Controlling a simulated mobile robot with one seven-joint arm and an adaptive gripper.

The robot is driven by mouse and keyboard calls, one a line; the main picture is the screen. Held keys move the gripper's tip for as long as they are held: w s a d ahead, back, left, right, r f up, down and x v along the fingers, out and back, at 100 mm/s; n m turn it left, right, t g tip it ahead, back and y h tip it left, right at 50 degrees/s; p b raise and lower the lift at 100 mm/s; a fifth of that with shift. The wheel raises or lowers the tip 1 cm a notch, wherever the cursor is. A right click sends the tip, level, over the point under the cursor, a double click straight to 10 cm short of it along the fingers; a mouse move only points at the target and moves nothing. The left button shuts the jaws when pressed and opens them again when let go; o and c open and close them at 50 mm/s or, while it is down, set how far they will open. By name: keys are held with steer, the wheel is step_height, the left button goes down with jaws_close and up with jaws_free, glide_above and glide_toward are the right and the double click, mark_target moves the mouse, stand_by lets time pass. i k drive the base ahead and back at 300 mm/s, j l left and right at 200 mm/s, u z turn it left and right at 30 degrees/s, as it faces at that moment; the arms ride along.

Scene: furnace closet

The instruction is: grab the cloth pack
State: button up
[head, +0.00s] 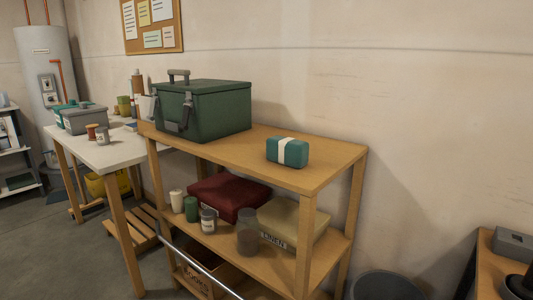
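A small teal pack with a white band around its middle (298,153) lies on the top of the wooden shelf unit (335,157), near its right end. It looks like the cloth pack. My gripper is not in view.
A large green case (215,110) with a handle stands on the unit's top, left of the teal pack. Jars and candles stand on the middle shelf. A pale table (115,153) is at left, a dark bin (385,285) at lower right. Open top surface surrounds the pack.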

mark_target(293, 152)
steer(key=i+j, duration=0.55)
steer(key=j, duration=0.2)
steer(key=i+j, duration=0.3)
steer(key=j+z, duration=0.1)
steer(key=z, duration=0.35)
steer(key=j+z, duration=0.15)
steer(key=z, duration=0.35)
steer(key=i+j+z, duration=0.1)
steer(key=z, duration=0.35)
steer(key=i+z, duration=0.35)
steer(key=i, duration=0.15)
